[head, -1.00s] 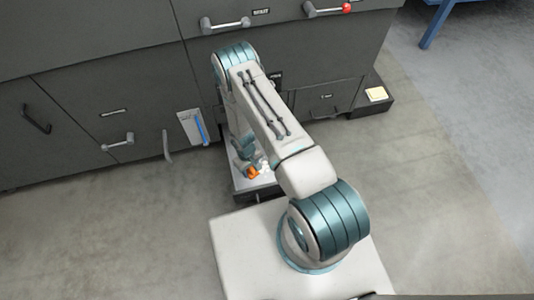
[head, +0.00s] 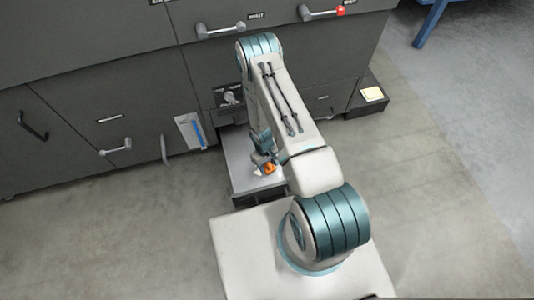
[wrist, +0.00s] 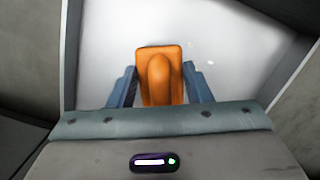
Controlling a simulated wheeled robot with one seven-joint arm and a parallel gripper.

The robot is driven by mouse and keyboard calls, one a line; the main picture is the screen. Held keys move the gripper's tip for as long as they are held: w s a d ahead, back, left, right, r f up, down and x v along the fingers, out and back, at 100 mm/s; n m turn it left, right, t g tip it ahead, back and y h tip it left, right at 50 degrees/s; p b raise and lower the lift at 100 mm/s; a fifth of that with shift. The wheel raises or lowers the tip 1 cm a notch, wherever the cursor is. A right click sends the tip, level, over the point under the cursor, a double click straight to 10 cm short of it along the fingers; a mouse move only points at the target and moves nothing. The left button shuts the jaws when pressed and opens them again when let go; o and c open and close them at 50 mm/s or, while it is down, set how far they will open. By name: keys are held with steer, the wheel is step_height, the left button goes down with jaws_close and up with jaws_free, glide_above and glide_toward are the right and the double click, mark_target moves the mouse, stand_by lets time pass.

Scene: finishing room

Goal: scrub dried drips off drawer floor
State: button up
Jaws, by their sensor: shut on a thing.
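The open drawer (head: 239,158) has a pale grey floor and dark walls; its floor (wrist: 100,45) fills most of the wrist view. My gripper (head: 263,162) is down inside the drawer, towards the right side. In the wrist view my gripper (wrist: 158,90) is shut on an orange scrubber (wrist: 159,72) with a rounded grip along its top. The scrubber (head: 268,169) also shows in the head view. A few small white specks (wrist: 210,63) lie on the floor just right of the scrubber. Whether the scrubber touches the floor is hard to tell. My arm hides the drawer's right part in the head view.
Dark cabinets with several bar handles (head: 115,146) stand behind and left of the drawer. A red-ended handle (head: 322,13) is at the top. A low dark block (head: 364,106) with a cream pad (head: 372,94) is at right. Open concrete floor lies on both sides.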

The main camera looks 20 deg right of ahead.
mark_target(268, 164)
steer(key=shift+s+r+p, duration=0.1)
steer(key=shift+r+p, duration=1.55)
steer(key=shift+r, duration=1.15)
